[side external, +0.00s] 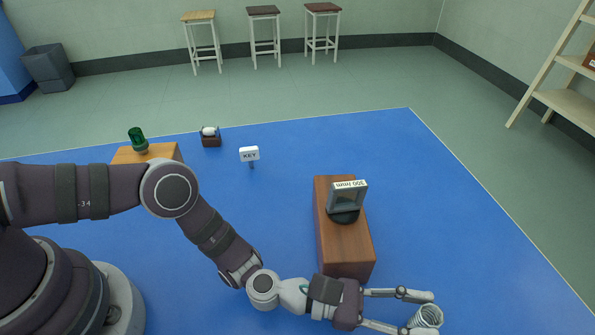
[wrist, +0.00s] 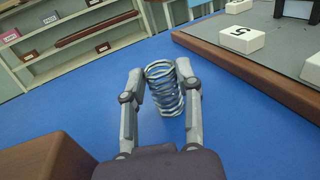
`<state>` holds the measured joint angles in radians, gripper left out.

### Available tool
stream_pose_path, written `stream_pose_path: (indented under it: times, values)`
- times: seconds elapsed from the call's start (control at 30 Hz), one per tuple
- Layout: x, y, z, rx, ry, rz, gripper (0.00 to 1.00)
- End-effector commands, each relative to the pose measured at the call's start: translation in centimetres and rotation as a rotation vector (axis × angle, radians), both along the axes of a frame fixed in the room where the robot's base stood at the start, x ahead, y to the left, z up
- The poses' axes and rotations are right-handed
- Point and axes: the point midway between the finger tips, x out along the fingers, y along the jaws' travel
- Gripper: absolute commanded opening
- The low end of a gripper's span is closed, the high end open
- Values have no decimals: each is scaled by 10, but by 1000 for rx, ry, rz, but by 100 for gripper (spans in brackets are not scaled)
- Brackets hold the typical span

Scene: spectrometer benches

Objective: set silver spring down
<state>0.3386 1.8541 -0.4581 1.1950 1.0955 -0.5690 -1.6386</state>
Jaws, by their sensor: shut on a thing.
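The silver spring (side external: 427,317) is a coil of pale metal wire. My gripper (side external: 422,313) is shut on it at the lower right of the side external view, to the right of the wooden block's near end. In the wrist view the spring (wrist: 166,92) stands roughly upright between the two fingers of my gripper (wrist: 163,95), with blue surface around it. I cannot tell whether its lower end touches the blue surface.
A wooden block (side external: 345,255) bears a grey framed piece (side external: 345,197) marked 300 /mm. A KEY sign (side external: 250,154), a small dark holder (side external: 211,141) and a green cylinder (side external: 138,141) stand farther back. In the wrist view, a brown-edged bench (wrist: 245,75) is at right and shelves (wrist: 60,45) at left.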

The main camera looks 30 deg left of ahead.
Motion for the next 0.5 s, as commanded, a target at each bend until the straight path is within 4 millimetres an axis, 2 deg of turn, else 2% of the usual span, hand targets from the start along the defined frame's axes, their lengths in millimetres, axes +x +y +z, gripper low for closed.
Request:
stream_pose_path:
  times: [0.17, 0.2, 0.37, 0.5]
  values:
    - [0, 0, -2, 0, 0, 0, 3]
    - [0, 0, -2, -1, 0, -1, 36]
    - [0, 0, -2, -1, 0, -1, 57]
    - [0, 0, -2, 0, 0, -1, 59]
